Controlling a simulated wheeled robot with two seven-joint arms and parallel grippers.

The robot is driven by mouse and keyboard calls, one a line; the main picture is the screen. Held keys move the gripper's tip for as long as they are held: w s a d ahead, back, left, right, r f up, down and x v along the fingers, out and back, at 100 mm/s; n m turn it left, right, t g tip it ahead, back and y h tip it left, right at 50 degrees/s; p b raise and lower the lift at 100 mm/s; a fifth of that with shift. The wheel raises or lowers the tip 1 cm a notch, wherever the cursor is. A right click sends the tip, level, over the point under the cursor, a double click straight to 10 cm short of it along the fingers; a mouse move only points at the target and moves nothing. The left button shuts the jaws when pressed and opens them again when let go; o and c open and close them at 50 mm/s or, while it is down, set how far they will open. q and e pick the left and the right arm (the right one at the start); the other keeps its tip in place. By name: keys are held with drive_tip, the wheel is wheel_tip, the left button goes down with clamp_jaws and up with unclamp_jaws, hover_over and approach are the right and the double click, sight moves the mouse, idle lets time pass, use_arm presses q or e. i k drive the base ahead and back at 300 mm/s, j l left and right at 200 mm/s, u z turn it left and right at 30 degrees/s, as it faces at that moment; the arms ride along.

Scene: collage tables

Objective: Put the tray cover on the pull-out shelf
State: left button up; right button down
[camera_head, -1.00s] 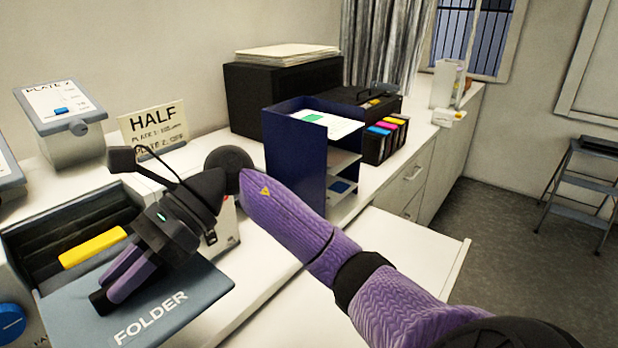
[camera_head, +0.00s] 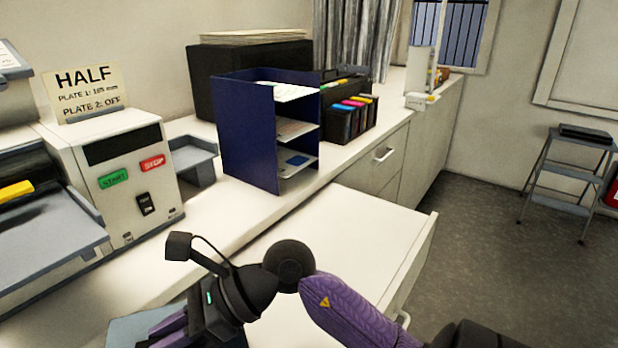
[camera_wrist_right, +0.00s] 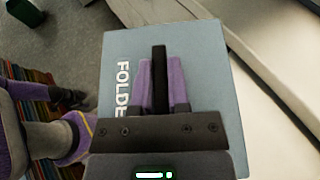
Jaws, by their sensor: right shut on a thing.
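The tray cover is a flat blue-grey panel with FOLDER printed on it. In the right wrist view the cover (camera_wrist_right: 210,70) fills the middle, and my right gripper (camera_wrist_right: 160,55) is shut on it. In the head view only part of the cover (camera_head: 125,328) shows at the bottom edge, with the right gripper (camera_head: 165,335) on it. The pull-out shelf (camera_head: 350,230) is a bare white board extending from the counter, to the right of and beyond the gripper. My left gripper is not in view.
The machine with START and STOP buttons (camera_head: 125,170) and a grey tray (camera_head: 50,245) stand at the left. A blue paper rack (camera_head: 245,135) stands on the counter behind the shelf. Ink cartridges (camera_head: 350,115) sit beyond it. Floor (camera_head: 480,240) is open to the right.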

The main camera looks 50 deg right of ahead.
sight(350, 234)
drive_tip(key=l+u, duration=0.1)
drive_tip(key=l, duration=0.4)
drive_tip(key=k+l+u, duration=0.1)
drive_tip(key=l, duration=0.85)
drive_tip(key=k+l+u, duration=0.15)
drive_tip(key=l, duration=0.3)
drive_tip(key=l+u, duration=0.1)
drive_tip(key=l, duration=0.4)
drive_tip(key=k+l+u, duration=0.1)
drive_tip(key=l, duration=0.35)
drive_tip(key=k, duration=0.1)
